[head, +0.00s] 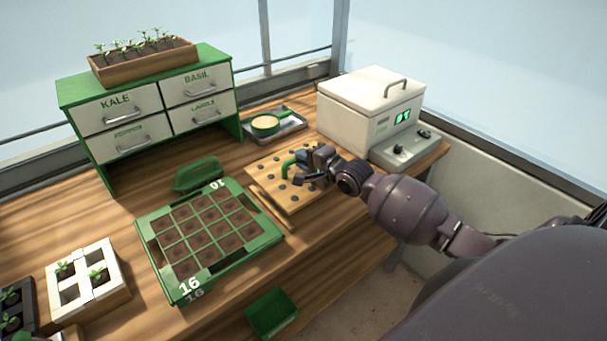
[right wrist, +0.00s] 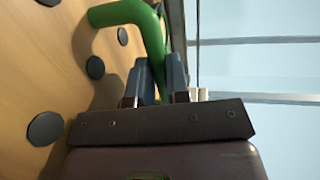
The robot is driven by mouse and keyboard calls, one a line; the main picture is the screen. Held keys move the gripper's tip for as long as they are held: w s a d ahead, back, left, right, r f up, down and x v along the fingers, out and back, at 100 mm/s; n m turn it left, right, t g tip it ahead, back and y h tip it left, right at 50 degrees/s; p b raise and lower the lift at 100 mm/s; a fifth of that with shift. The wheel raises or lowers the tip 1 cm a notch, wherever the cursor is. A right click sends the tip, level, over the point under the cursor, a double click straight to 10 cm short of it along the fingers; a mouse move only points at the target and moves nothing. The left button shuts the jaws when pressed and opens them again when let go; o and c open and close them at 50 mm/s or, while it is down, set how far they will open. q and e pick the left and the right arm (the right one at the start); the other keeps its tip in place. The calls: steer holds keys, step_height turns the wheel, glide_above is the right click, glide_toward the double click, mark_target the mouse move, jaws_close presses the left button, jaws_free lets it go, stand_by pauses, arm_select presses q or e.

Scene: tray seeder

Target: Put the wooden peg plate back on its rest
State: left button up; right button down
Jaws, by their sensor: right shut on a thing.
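The wooden peg plate (head: 265,177) is a pale board with several dark round pegs and a green handle (head: 290,166). It is at the right of the bench, between the green seed tray and the white box. My right gripper (head: 303,163) is shut on the handle. In the right wrist view the blue fingers (right wrist: 159,82) close around the green bar (right wrist: 128,14), with the plate (right wrist: 45,75) beside them. The arm hides part of the plate's right side. I cannot tell whether the plate touches what is under it. My left gripper is out of view.
The seed tray (head: 150,250) lies left of the plate, with a green tool (head: 198,175) behind it. A metal tray (head: 290,122) with a round sieve stands behind the plate. The white lidded box (head: 345,110) stands close on the right. A green bin (head: 271,312) is in front.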

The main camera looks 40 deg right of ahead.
steer(key=shift+f, duration=2.4)
steer(key=shift+f+b, duration=0.45)
steer(key=c, duration=1.1)
jaws_free()
steer(key=shift+r, duration=0.1)
steer(key=shift+r, duration=0.35)
steer(key=p+v, duration=0.1)
steer(key=v, duration=1.1)
steer(key=s+a+f+n, duration=0.2)
steer(key=f, duration=0.1)
steer(key=s+a+f+n+g, duration=0.1)
steer(key=s+a+f+n, duration=0.1)
steer(key=s+f, duration=0.1)
steer(key=s+a+f+n+h, duration=0.1)
steer(key=s+a+f+n, duration=0.1)
steer(key=f+n, duration=0.1)
steer(key=shift+s, duration=0.4)
steer(key=s+a+f+n+g+h, duration=0.2)
steer(key=s+a+f+n, duration=0.4)
steer(key=s+n, duration=0.3)
steer(key=shift+s+a+n+g, duration=0.35)
steer(key=shift+a+n, duration=0.15)
steer(key=shift+a, duration=0.1)
